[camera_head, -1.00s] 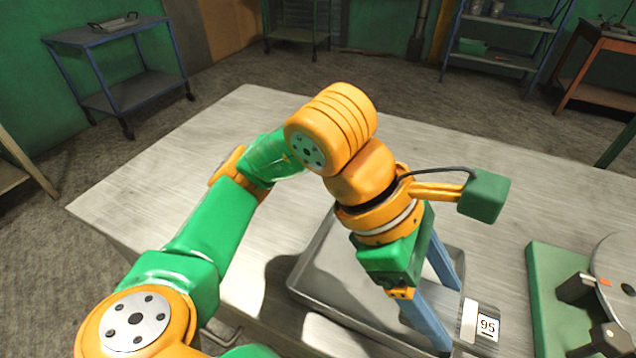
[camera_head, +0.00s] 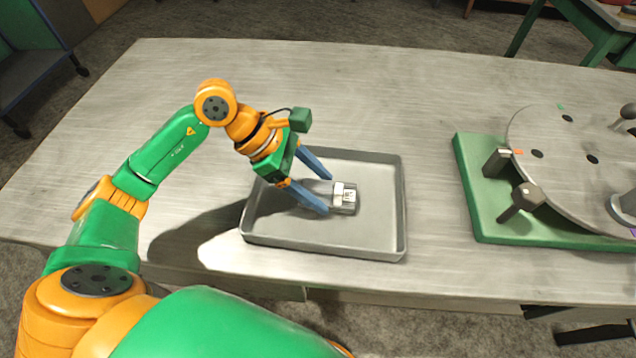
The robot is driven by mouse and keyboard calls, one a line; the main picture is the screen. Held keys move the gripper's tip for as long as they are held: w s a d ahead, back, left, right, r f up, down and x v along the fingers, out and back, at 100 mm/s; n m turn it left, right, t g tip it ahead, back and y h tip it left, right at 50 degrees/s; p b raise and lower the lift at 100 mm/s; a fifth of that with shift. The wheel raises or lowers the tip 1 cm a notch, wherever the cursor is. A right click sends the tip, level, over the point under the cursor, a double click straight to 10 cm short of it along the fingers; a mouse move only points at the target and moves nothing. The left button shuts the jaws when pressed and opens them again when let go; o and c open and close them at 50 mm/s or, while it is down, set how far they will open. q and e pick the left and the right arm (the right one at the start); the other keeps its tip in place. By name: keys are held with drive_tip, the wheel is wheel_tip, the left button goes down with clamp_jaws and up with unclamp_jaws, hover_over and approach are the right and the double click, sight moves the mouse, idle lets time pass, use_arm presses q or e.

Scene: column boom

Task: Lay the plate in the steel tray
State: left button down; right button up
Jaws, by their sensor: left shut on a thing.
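The steel tray (camera_head: 380,225) is a shallow grey rectangular tray on the workbench, near its front edge. The plate (camera_head: 344,198) is a small grey metal piece with a white label bearing a dark number. My left gripper (camera_head: 328,194) reaches in from the upper left, its two blue fingers slanting down to the right. It is shut on the plate, at the plate's left side. The plate appears inside the tray's outline, near the middle; I cannot tell whether it touches the tray floor. My right gripper does not show.
A green base (camera_head: 475,190) with a large grey disc (camera_head: 575,175) and dark clamps stands on the bench (camera_head: 400,80) to the right of the tray. Bare bench lies between them and behind the tray. A blue-framed cart (camera_head: 35,80) stands at the far left.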

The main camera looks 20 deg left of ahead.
use_arm(q)
drive_tip(key=shift+f, duration=0.25)
drive_tip(key=shift+f+b, duration=0.2)
drive_tip(key=shift+b, duration=0.1)
unclamp_jaws()
drive_tip(key=shift+s+r, duration=0.1)
drive_tip(key=shift+r+p, duration=0.2)
drive_tip(key=shift+p, duration=0.15)
drive_tip(key=v, duration=1.2)
drive_tip(key=shift+b, duration=0.35)
